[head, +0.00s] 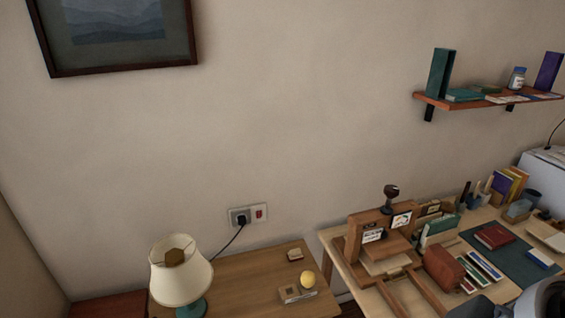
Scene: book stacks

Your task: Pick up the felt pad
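I cannot make out a felt pad for certain in the head view. A dark green flat mat (519,262) lies on the right desk with a dark red book (493,236) on it, but I cannot tell its material. A small tan piece (295,254) lies on the left wooden table, too small to identify. Neither of my grippers shows; a grey and white rounded part at the bottom right corner looks like my arm.
A cream-shaded lamp (181,270) and a yellow ball (308,280) are on the left table (240,272). A wooden press-like frame (369,240), a reddish-brown case (443,267) and several books crowd the right desk. A wall shelf (470,103) is above.

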